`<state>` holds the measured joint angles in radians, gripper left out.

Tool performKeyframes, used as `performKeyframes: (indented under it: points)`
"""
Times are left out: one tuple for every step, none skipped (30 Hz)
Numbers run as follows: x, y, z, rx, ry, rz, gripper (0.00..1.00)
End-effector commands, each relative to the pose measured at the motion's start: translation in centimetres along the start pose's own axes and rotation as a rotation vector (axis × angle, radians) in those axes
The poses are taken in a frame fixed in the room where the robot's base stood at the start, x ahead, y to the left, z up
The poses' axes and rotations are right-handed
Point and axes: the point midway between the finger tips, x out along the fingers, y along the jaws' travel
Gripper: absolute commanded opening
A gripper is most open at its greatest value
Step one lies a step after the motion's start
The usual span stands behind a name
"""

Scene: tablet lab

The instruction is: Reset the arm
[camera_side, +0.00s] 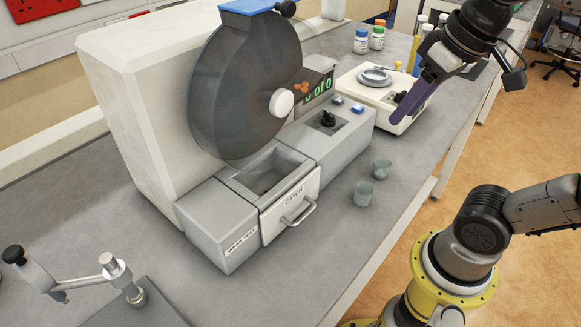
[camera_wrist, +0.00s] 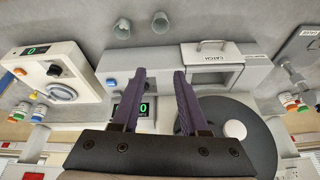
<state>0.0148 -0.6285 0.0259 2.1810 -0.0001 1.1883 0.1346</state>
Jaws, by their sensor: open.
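My gripper (camera_side: 411,108) is at the upper right of the side view, above the bench and in front of the small white scale. In the wrist view my gripper (camera_wrist: 158,74) shows two dark purple fingers standing apart with nothing between them. The fingers point toward the grey tester, and the machine lies below them in that view. In the side view the arm comes in from the top right, and my yellow base stands at the lower right, off the bench.
The drum tester (camera_side: 240,95) has a catch drawer (camera_side: 290,205) at its front. Two small cups (camera_side: 363,193) stand on the bench near its edge. A white scale (camera_side: 385,92) and pill bottles (camera_side: 361,41) stand behind. A lever device (camera_side: 120,280) is at lower left.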

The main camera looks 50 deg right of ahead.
Motion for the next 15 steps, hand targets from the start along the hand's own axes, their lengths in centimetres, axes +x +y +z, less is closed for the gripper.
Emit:
performKeyframes:
  points:
    - [1.0, 0.1, 1.6, -0.024, 0.022, -0.006, 0.44]
    - [1.6, 0.1, 2.2, -0.039, 0.035, -0.008, 0.44]
    - [2.4, 0.2, 3.0, -0.056, 0.049, -0.011, 0.44]
    - [3.0, 0.2, 3.5, -0.069, 0.057, -0.012, 0.44]
    - [3.5, 0.3, 4.0, -0.08, 0.065, -0.013, 0.44]
    - [4.2, 0.3, 4.4, -0.093, 0.072, -0.013, 0.44]
    - [4.7, 0.4, 4.7, -0.102, 0.075, -0.013, 0.44]
    - [5.2, 0.4, 4.8, -0.111, 0.077, -0.013, 0.44]
    - [5.7, 0.4, 4.9, -0.122, 0.083, -0.013, 0.44]
    - [5.8, 0.4, 4.8, -0.131, 0.092, -0.013, 0.44]
    - [5.8, 0.4, 4.5, -0.137, 0.103, -0.014, 0.44]
    - [5.7, 0.3, 4.2, -0.142, 0.115, -0.015, 0.44]
    - [5.7, 0.3, 4.1, -0.146, 0.119, -0.015, 0.44]
    - [5.7, 0.3, 4.1, -0.149, 0.119, -0.014, 0.44]
    - [5.6, 0.3, 4.1, -0.15, 0.118, -0.014, 0.44]
